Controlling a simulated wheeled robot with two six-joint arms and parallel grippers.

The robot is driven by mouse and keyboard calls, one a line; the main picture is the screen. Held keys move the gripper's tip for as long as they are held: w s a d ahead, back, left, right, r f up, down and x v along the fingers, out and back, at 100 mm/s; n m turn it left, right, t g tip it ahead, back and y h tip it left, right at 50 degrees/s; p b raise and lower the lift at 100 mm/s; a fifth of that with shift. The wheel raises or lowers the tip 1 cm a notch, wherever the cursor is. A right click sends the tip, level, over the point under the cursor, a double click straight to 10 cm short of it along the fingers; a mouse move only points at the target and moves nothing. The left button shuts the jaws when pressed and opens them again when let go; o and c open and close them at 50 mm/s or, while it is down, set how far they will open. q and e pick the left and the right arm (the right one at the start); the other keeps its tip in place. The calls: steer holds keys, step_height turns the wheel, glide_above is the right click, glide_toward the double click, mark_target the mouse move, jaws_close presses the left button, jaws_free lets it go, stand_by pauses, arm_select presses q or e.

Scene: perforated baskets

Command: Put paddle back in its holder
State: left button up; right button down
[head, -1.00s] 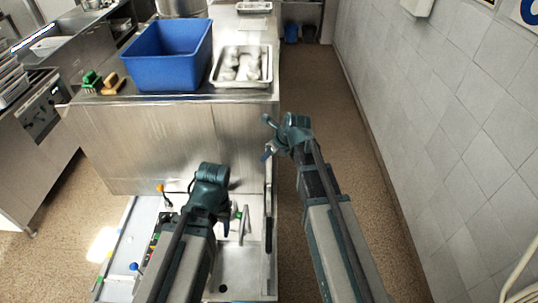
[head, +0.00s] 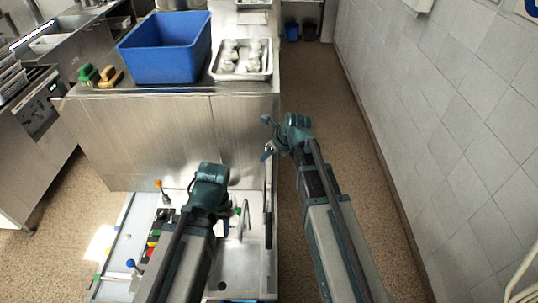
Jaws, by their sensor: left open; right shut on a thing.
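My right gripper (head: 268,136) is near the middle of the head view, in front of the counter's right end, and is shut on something. A thin grey upright piece (head: 268,205), seen edge-on, runs down below it; this looks like the paddle, but its shape is hard to tell. My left gripper (head: 226,222) points down over the low metal sink area and is open. Its fingers are mostly hidden behind its own wrist, and I see nothing held in it. I cannot clearly make out the holder.
A steel counter (head: 160,140) carries a blue bin (head: 165,55), a metal tray (head: 243,75) with whitish items, a green brush (head: 88,75) and a wooden-backed brush (head: 109,77). A metal basin (head: 235,270) lies below my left gripper. A tiled wall (head: 440,130) stands right, beyond clear floor.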

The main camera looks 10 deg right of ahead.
steer(key=shift+f+b, duration=0.45)
stand_by(0.4)
steer(key=shift+c, duration=2)
jaws_free()
steer(key=p+v, duration=1.2)
steer(key=v, duration=0.2)
steer(key=shift+f, duration=0.1)
